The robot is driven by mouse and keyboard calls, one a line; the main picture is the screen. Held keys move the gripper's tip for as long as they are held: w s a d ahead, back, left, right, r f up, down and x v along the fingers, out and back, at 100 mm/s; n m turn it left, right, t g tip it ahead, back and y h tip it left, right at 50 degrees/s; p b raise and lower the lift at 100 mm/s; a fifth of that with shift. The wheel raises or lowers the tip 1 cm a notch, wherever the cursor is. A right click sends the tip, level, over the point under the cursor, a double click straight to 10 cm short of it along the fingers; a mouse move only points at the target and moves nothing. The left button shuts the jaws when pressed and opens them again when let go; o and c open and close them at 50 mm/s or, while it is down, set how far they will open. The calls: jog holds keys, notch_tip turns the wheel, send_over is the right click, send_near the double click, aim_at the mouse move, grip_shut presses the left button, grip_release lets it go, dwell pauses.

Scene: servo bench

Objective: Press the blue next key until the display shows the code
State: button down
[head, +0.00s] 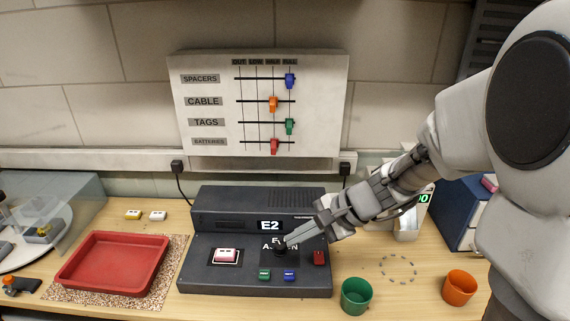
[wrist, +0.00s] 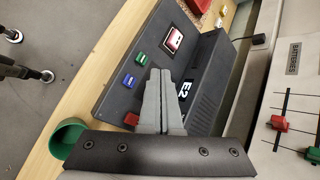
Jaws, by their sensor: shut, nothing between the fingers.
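The dark console (head: 210,280) stands on the bench, and its display (head: 269,225) reads E2. The display also shows in the wrist view (wrist: 185,89). The blue key (head: 289,275) is on the console's front panel, just right of a green key (head: 264,274). In the wrist view the blue key (wrist: 129,80) lies left of my fingertips, uncovered. My gripper (head: 289,241) is shut and empty, its tips over the panel behind the blue key. In the wrist view the shut fingers (wrist: 161,75) appear apart from the key. The fingers partly hide white lettering on the panel.
A red key (head: 319,258) is at the panel's right. A pink-and-white block (head: 226,255) sits in a panel recess. A red tray (head: 70,278) is left; green (head: 356,297) and orange (head: 460,288) cups are right. A slider board (head: 215,150) is behind.

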jog(key=shift+w+f+m, duration=0.9)
jog(key=shift+w+f, duration=0.2)
jog(key=shift+f, duration=0.05)
jog(key=shift+f, duration=0.1)
jog(key=b, duration=0.8)
send_near(284, 271)
jog(key=x, duration=0.5)
jog(key=shift+w+a+r, duration=0.1)
jog(key=shift+a+r, duration=0.2)
jog(key=shift+a, duration=0.05)
dwell(0.4)
jog(key=shift+f+b, duration=0.35)
jog(key=shift+f, duration=0.05)
jog(key=shift+f+b, duration=0.45)
jog(key=shift+f, duration=0.05)
dwell(0.6)
jog(key=shift+r, duration=0.1)
jog(key=shift+r+p, duration=0.65)
jog(key=shift+r, duration=0.15)
